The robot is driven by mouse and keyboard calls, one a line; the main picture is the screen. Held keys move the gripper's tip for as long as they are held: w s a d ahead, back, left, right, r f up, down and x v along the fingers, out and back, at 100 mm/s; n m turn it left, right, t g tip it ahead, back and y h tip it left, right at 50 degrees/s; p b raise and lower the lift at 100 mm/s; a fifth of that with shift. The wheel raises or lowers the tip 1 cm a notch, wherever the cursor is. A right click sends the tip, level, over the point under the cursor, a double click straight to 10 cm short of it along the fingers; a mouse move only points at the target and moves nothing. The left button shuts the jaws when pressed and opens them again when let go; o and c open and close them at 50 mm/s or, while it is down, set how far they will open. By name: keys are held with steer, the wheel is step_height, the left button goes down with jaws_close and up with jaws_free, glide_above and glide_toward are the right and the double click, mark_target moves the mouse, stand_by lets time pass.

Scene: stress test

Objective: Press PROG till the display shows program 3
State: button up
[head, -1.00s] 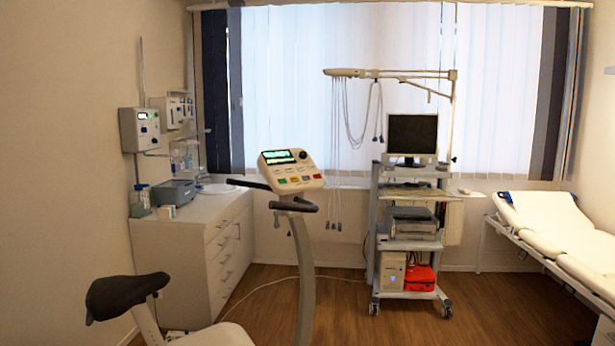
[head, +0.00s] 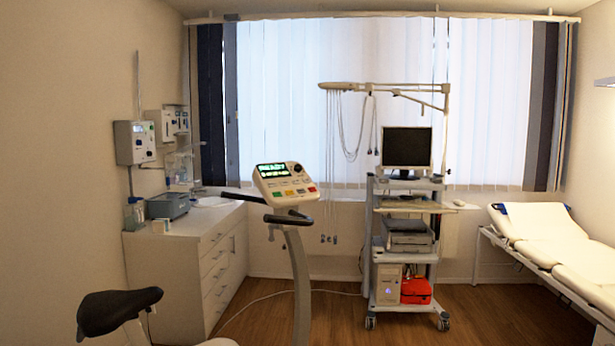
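The exercise bike's console (head: 284,185) stands on a grey column in the middle of the room, tilted toward me. Its display (head: 272,170) is lit green, but the digits are too small to read. Below it is a row of coloured buttons (head: 292,193), with red, green and yellow among them. Their labels are too small to read, so I cannot tell which one is PROG. A dark round knob sits at the console's upper right. My gripper is not in view.
A white cabinet (head: 190,270) is on the left, a monitor cart (head: 402,255) behind to the right, and a couch (head: 550,240) at far right. Some wooden floor is clear between cart and couch.

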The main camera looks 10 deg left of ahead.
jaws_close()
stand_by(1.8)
